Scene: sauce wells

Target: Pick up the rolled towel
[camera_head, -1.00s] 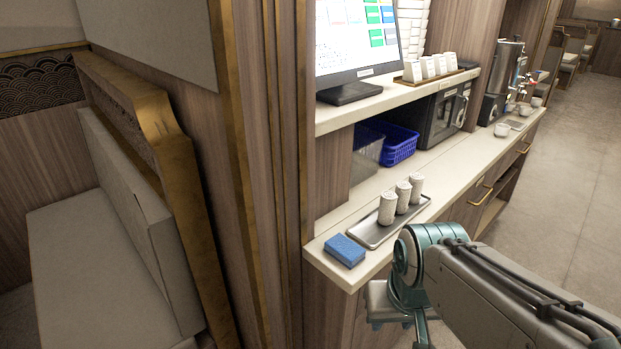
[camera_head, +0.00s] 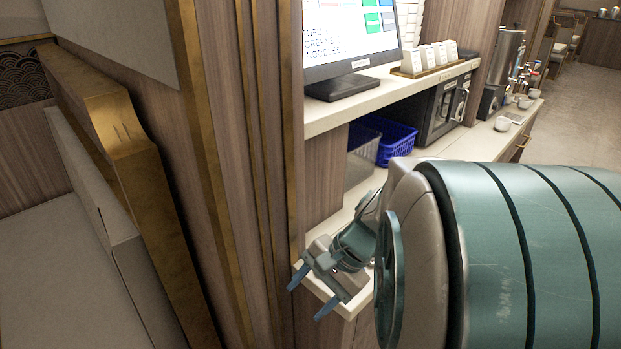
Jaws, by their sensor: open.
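My gripper (camera_head: 307,299) is open and empty, its two fingers pointing down and left at the near left end of the counter (camera_head: 337,219). The rolled towels and their metal tray do not show now; my own arm covers the part of the counter where they stood upright a second ago. How far my gripper is from them cannot be seen.
A blue basket (camera_head: 397,143) and a dark microwave-like appliance (camera_head: 440,112) stand on the counter under a shelf (camera_head: 320,117). A monitor (camera_head: 352,38) and a holder with white cards (camera_head: 431,58) are on the shelf. A wood partition (camera_head: 258,150) borders the counter on the left.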

